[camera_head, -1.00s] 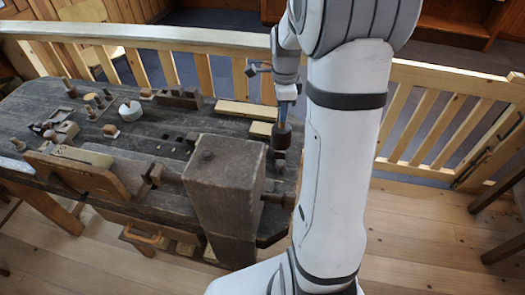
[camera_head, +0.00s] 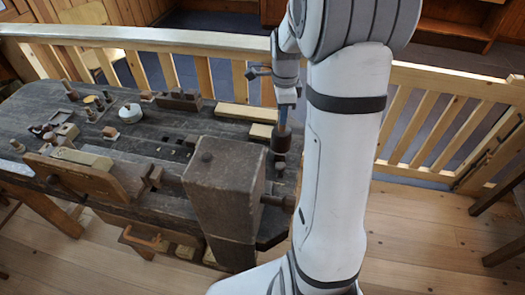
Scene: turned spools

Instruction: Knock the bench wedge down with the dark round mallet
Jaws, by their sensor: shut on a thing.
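The dark round mallet (camera_head: 281,141) hangs head-down below my gripper (camera_head: 285,100) at the right end of the workbench (camera_head: 100,160). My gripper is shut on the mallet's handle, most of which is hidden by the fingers. The mallet head is just over or at the bench top behind the large wooden vise post (camera_head: 224,185); I cannot tell whether it touches anything. The bench wedge cannot be made out with certainty; a small dark piece (camera_head: 280,166) shows right under the mallet head.
Pale wood blocks (camera_head: 246,111) lie left of the mallet. A white round pot (camera_head: 131,113) and several small turned pieces stand farther left. The vise screw (camera_head: 276,201) sticks out in front, and a wooden railing (camera_head: 160,38) runs behind the bench.

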